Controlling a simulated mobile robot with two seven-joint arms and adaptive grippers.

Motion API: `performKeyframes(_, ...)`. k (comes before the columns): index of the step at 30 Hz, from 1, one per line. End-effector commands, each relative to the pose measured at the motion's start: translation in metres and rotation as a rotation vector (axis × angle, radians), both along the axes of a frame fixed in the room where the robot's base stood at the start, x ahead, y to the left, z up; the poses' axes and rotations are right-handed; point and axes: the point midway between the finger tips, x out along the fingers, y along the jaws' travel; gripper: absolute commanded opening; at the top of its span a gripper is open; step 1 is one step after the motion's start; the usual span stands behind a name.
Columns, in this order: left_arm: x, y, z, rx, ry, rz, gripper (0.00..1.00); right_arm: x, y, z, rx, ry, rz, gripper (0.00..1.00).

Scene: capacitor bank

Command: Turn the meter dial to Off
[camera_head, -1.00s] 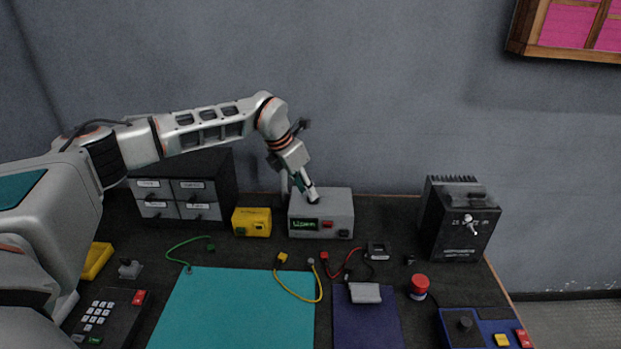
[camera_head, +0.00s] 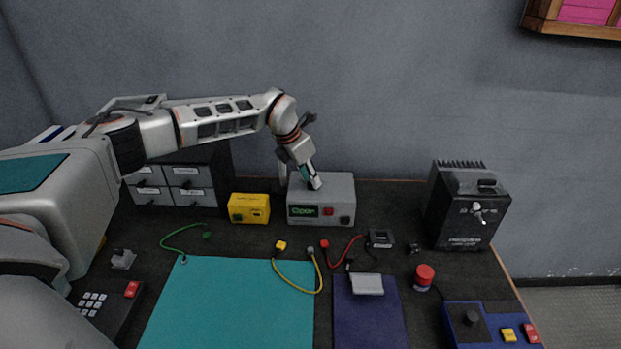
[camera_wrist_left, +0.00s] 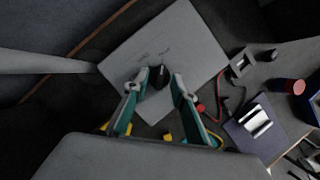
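The meter (camera_head: 342,213) is a grey box at the back middle of the bench, with a lit green display (camera_head: 303,211) that seems to read "Open". Its dial (camera_wrist_left: 158,77) is a small black knob on the top face, seen in the left wrist view. My left gripper (camera_head: 315,184) points down onto the meter top. In the left wrist view my left gripper (camera_wrist_left: 156,83) has its fingers apart, one on each side of the dial, with gaps visible. The head view hides the dial behind the gripper. The markings around the dial are too blurred to read. My right gripper is out of view.
A yellow box (camera_head: 249,208) stands just left of the meter, and a drawer cabinet (camera_head: 190,187) behind my left arm. A black unit with a lever (camera_head: 468,209) is at right. Cables and a red button (camera_head: 424,276) lie in front. The teal mat (camera_head: 235,305) is clear.

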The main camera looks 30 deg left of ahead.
Motion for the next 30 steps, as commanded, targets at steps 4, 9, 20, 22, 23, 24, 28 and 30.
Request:
performKeyframes(4, 0.001, 0.0, -0.002, 0.0, 0.0, 0.0, 0.26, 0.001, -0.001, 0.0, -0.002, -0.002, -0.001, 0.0)
performKeyframes(9, 0.001, 0.0, -0.002, 0.0, -0.001, 0.0, 0.2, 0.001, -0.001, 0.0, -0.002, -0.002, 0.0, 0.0)
performKeyframes(20, 0.001, -0.001, -0.001, 0.0, -0.001, 0.005, 0.0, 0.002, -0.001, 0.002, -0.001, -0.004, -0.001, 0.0)
performKeyframes(22, 0.001, -0.001, -0.001, -0.001, -0.001, 0.014, 0.0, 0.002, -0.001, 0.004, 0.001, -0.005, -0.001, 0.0)
performKeyframes(23, 0.001, -0.001, 0.0, 0.0, -0.001, 0.021, 0.0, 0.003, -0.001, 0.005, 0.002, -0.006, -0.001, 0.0)
performKeyframes(24, 0.0, -0.001, 0.0, 0.0, -0.001, 0.032, 0.0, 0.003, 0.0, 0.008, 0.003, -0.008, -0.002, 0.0)
performKeyframes(28, 0.0, -0.003, 0.002, 0.0, -0.002, 0.086, 0.0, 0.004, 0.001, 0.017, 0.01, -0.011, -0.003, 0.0)
performKeyframes(30, 0.0, -0.003, 0.002, 0.0, 0.0, 0.13, 0.0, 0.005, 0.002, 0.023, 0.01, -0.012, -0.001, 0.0)
